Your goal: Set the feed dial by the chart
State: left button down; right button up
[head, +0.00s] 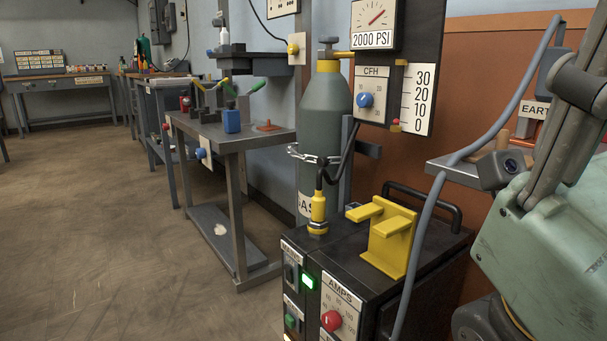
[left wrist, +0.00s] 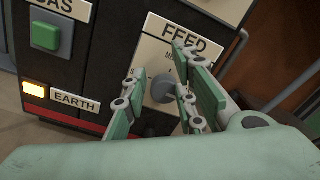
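The feed dial (left wrist: 163,88) is a grey knob on a pale plate (left wrist: 150,55) labelled FEED, seen in the left wrist view. My left gripper (left wrist: 160,68) is open, with one finger to the left of the dial and one to the right in that view. I see a gap on the left side; on the right, I cannot tell whether finger and dial touch. The right finger covers part of the plate, so the dial's setting is not readable. The feed dial and left gripper do not show in the head view. I see no readable feed chart.
The black welder (head: 375,235) carries a red AMPS dial (head: 331,321) and yellow holder (head: 390,240). A gas cylinder (head: 325,110) stands behind it. A green button (left wrist: 45,37) and EARTH label (left wrist: 76,101) sit left of the feed plate. Open floor lies left.

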pick_arm(q)
jog(key=c, duration=2.5)
grip_release()
jog(key=shift+w+a+f+t, duration=0.1)
jog(key=shift+w+f+t, duration=0.15)
jog(key=shift+w, duration=0.4)
jog(key=shift+c, duration=0.2)
jog(key=shift+o, duration=1.1)
jog(key=shift+w+d, duration=0.2)
jog(key=shift+d, duration=0.2)
jog(key=shift+c, duration=0.3)
jog(key=shift+w+a+r, duration=0.15)
jog(key=shift+a+r, duration=0.1)
jog(key=shift+a, duration=0.1)
jog(key=shift+a+y, duration=0.3)
jog(key=v, duration=0.5)
jog(key=shift+d+f+p, duration=0.1)
jog(key=shift+p, duration=0.2)
grip_shut()
jog(key=shift+s+a, duration=0.25)
jog(key=shift+s, duration=0.25)
